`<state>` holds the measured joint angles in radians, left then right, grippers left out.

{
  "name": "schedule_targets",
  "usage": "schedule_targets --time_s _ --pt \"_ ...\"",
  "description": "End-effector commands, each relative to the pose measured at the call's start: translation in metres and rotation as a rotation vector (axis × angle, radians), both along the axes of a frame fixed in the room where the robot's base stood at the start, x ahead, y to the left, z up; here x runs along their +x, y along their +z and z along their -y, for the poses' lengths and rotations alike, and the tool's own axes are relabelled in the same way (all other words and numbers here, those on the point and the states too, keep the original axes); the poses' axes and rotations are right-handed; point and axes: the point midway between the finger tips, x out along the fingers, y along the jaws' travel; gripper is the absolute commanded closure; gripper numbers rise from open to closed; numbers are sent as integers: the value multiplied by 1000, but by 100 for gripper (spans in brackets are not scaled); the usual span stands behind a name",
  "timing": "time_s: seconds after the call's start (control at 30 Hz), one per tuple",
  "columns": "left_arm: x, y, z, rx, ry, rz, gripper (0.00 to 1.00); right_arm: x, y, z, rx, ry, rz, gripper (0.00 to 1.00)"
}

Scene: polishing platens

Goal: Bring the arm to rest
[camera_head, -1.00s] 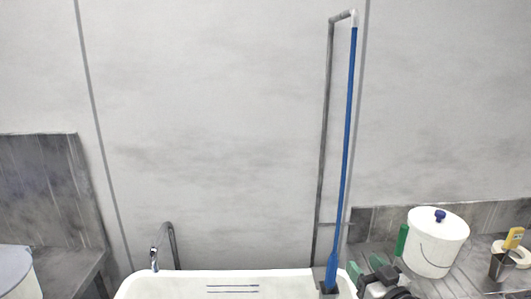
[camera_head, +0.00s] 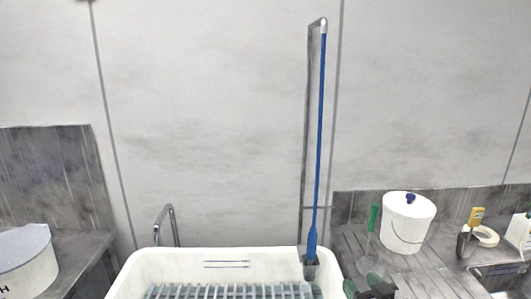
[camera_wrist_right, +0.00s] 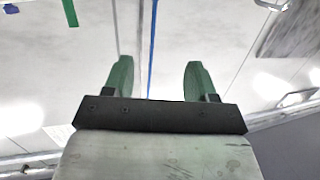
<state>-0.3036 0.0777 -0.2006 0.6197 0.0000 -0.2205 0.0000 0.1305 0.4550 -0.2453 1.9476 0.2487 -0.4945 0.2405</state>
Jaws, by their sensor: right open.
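My right gripper (camera_head: 366,286) shows at the bottom edge of the head view, just right of the white basin and left of the white bucket. In the right wrist view its two green fingers (camera_wrist_right: 157,82) stand apart with nothing between them. Behind them that view shows wall and a thin blue line. The rest of my right arm is mostly hidden below the head view's frame. My left gripper does not show.
A white basin (camera_head: 190,260) with a slatted rack (camera_head: 235,291) stands in front. A tall blue pole (camera_head: 318,150) rises at its right. The right counter holds a white bucket (camera_head: 408,225), a green-handled tool (camera_head: 373,220), a tape roll (camera_head: 487,236) and a yellow-topped item (camera_head: 476,217).

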Motion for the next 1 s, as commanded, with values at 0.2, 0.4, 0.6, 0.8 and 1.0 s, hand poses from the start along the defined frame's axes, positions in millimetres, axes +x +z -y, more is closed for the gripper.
schedule_targets --time_s 0.2,0.4,0.6,0.8,1.0 --pt "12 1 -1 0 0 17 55 -36 -38 -10 -43 -20 -156 43" --pt "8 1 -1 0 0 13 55 -93 -81 -18 -104 -46 -374 43" --pt "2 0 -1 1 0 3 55 -164 -116 -20 -172 -75 -624 43" --pt "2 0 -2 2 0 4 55 -228 -133 -16 -225 -97 -838 43" --pt "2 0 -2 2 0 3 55 -283 -138 -11 -261 -112 -1018 43"
